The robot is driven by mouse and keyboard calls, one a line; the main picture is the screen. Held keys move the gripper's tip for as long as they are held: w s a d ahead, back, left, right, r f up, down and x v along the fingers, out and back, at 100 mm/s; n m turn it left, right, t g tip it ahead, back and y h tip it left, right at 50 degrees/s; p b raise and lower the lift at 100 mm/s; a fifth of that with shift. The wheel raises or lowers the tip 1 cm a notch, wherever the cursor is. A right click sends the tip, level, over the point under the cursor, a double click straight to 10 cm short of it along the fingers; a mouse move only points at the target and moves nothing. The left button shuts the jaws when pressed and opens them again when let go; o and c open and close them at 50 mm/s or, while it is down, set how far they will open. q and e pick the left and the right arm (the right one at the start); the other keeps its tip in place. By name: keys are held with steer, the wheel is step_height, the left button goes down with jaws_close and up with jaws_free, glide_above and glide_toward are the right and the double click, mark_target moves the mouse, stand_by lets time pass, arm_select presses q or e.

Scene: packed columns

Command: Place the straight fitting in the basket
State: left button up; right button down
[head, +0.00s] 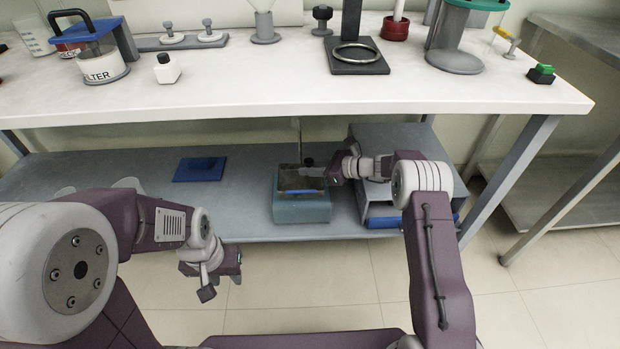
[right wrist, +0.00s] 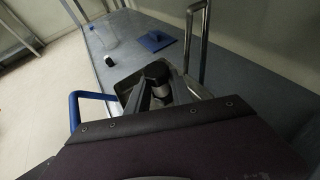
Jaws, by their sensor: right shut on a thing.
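My right gripper (head: 318,172) reaches over the basket (head: 303,211) on the lower shelf. It is shut on the straight fitting, a small dark cylinder (right wrist: 157,75) that shows between the fingers in the right wrist view. In the head view the fitting (head: 309,162) is a small dark spot above the basket's opening. The basket is a grey-teal box with a brownish inside.
A blue pad (head: 200,169) lies left of the basket on the lower shelf. A grey unit with a blue lower edge (head: 385,222) stands right of it. The white tabletop (head: 290,90) overhangs the shelf. The shelf between pad and basket is bare.

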step_height(320, 180, down, 4)
steer(key=shift+r+b, duration=0.1)
steer(key=shift+b, duration=0.95)
steer(key=shift+r, duration=0.1)
steer(key=c, duration=1.4)
jaws_free()
